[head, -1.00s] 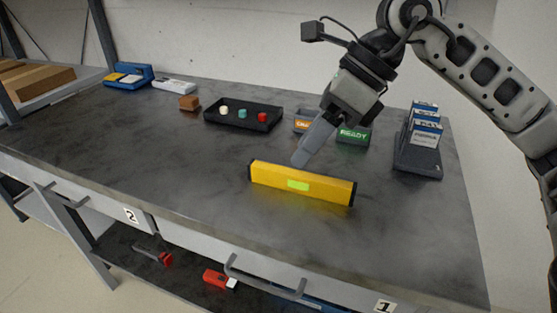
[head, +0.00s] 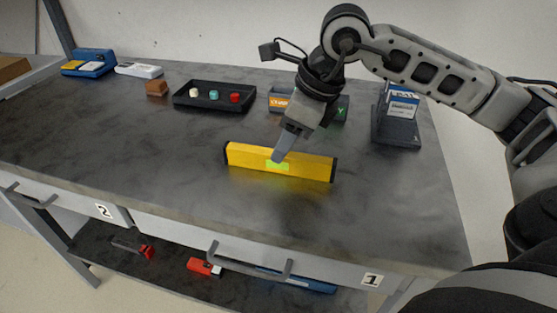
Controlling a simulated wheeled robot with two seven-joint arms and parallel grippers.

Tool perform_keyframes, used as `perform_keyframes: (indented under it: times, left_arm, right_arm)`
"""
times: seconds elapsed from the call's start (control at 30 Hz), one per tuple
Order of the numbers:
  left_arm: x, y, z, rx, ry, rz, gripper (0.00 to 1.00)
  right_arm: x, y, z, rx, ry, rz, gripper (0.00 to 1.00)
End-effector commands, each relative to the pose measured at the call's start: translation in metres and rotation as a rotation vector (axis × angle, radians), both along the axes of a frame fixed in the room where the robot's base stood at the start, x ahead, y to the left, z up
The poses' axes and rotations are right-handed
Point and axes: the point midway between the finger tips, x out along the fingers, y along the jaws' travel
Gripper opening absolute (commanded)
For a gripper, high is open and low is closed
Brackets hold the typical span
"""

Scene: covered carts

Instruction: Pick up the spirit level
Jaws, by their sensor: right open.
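The spirit level (head: 305,168) is a yellow bar with dark end caps and a green window near its middle. It stands on its long edge on the grey workbench top, toward the front. My right gripper (head: 279,157) points down at the middle of the level, and its fingertips overlap the level's upper part in the head view. Its jaws are open. One finger hides the other, so I cannot tell whether they straddle the bar or touch it. My left gripper is not in view.
Behind the level are a black tray (head: 181,104) with small coloured pieces, a brown block (head: 157,88) and labelled bins (head: 278,100). A dark rack (head: 397,134) stands at right. The bench (head: 130,150) is clear left of the level. Drawers with handles lie below its front edge.

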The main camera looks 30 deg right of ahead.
Motion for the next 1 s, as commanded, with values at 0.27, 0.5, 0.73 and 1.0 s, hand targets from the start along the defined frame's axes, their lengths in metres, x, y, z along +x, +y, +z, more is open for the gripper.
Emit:
perform_keyframes:
  times: [0.27, 0.5, 0.73, 1.0]
  left_arm:
    - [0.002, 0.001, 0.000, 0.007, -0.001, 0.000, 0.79]
    - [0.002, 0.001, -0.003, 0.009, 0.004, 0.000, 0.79]
    - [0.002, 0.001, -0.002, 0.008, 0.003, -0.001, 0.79]
    - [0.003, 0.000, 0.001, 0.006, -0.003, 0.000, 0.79]
  right_arm:
    - [0.012, 0.006, -0.038, 0.001, 0.004, 0.002, 0.45]
    - [0.014, 0.006, -0.042, 0.000, 0.000, 0.001, 0.45]
    - [0.013, 0.006, -0.042, 0.000, 0.001, 0.001, 0.00]
    - [0.014, 0.006, -0.041, 0.000, 0.000, 0.001, 0.00]
